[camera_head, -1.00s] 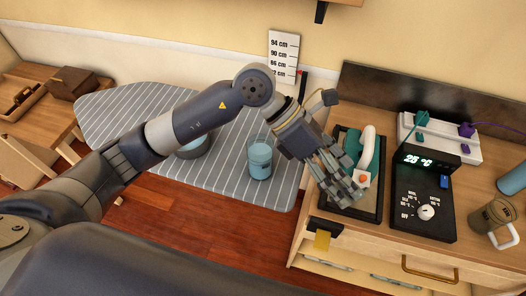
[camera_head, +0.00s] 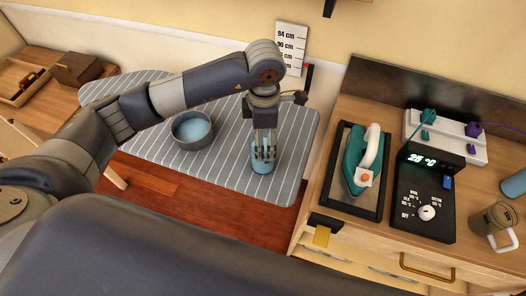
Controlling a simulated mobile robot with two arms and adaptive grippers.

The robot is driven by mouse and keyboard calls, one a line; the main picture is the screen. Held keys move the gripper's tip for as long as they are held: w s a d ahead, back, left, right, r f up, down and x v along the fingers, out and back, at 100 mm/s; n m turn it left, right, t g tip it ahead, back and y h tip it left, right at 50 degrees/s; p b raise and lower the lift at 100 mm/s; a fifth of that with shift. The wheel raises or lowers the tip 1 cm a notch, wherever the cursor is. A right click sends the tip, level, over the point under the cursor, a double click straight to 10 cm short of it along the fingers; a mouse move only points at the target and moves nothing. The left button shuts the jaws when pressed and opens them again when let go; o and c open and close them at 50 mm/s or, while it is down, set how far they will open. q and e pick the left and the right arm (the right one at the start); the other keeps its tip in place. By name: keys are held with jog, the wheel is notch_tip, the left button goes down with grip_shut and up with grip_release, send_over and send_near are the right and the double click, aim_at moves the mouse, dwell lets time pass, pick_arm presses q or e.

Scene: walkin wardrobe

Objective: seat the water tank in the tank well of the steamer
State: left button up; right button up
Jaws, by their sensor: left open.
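A clear cylindrical vessel of light blue water, which looks like the water tank (camera_head: 262,168), stands upright on the striped ironing board (camera_head: 232,168). My left gripper (camera_head: 263,157) points down over it, with its open fingers at the vessel's upper part; they hide much of it, and I cannot tell whether they touch it. A teal appliance with a white handle and an orange button, which looks like the steamer (camera_head: 358,165), lies in a black-rimmed tray (camera_head: 370,208) on the wooden cabinet. Its tank well cannot be made out. My right gripper is not in view.
A grey bowl of water (camera_head: 192,131) stands on the board left of my gripper. Right of the tray are a black control box (camera_head: 424,195) reading 25 °C, a white power strip (camera_head: 445,138) with plugs, and a mug (camera_head: 492,225). A height card (camera_head: 291,47) stands behind the board.

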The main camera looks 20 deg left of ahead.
pick_arm(q)
jog(key=f+p, duration=0.1)
jog(key=f, duration=0.1)
jog(key=s+f+p, duration=0.1)
jog(key=f, duration=0.1)
jog(key=shift+w+f, duration=0.1)
jog(key=shift+f, duration=0.3)
jog(key=shift+c, duration=0.6)
jog(key=c, duration=1.3)
